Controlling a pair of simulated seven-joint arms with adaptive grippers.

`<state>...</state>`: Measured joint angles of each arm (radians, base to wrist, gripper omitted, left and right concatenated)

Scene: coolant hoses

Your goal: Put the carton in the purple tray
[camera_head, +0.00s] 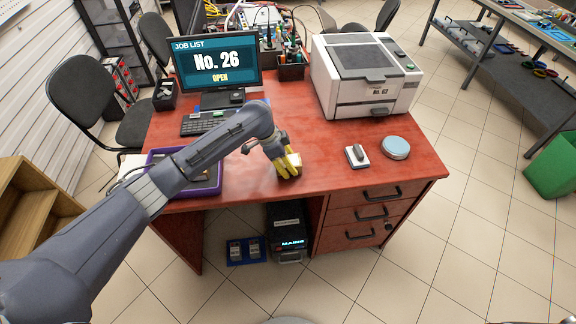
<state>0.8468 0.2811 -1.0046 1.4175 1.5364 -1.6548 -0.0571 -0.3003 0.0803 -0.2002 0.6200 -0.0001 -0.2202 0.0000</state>
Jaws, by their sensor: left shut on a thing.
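My left gripper (287,165) has yellow fingertips and is over the front middle of the red desk. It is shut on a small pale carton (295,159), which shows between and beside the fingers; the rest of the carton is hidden. I cannot tell whether the carton touches the desk. The purple tray (207,189) lies at the desk's front left, to the left of the gripper. My left arm crosses above the tray and hides much of it and its contents. My right gripper is not in view.
A grey-white device (357,156) and a round blue-lidded tin (396,147) stand right of the gripper. A printer (366,75) stands at the back right. A monitor (217,66) and keyboard (207,122) are at the back left. The desk between gripper and printer is bare.

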